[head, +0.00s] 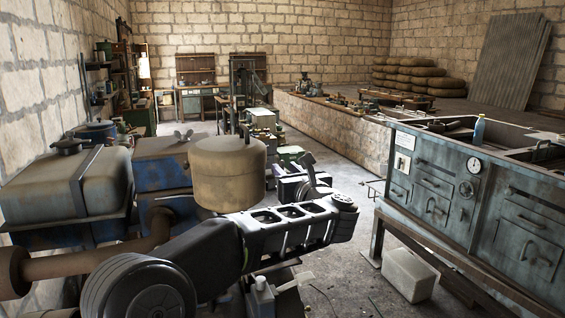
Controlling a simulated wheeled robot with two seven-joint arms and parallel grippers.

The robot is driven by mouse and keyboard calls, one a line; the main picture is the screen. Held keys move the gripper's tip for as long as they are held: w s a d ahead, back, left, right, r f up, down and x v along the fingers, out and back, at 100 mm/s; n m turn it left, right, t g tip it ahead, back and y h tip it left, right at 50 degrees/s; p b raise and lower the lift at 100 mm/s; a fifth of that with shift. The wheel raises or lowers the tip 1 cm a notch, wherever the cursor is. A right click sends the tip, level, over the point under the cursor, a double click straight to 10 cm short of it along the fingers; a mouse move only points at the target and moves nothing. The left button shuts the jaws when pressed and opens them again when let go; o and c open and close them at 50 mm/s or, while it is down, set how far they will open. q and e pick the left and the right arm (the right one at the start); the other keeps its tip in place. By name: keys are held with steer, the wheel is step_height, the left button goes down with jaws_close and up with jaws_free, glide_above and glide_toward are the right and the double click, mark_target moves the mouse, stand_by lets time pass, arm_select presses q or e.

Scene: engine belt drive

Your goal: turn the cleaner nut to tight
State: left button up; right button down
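The tan round air cleaner canister (228,178) stands on the engine at left centre, upright. A small dark knob, which may be the cleaner nut (247,138), sticks up at the right of its top; its turn position is too small to read. A wing-shaped piece (183,135) sits on the blue housing just left of the canister. My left arm comes in from the lower left and passes in front of the canister. My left gripper (311,170) is right of the canister, apart from the knob; its finger opening cannot be made out. My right gripper is out of view.
A blue engine body with a grey tank (65,185) and a rusty pipe (100,255) fills the left. A pale box (409,275) lies on the floor. Open floor lies between the engine and the bench.

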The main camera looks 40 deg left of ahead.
mark_target(279, 163)
arm_select(q)
steer(key=shift+p+x, duration=0.35)
steer(key=shift+x, duration=1.1)
steer(key=shift+c, duration=0.5)
jaws_close()
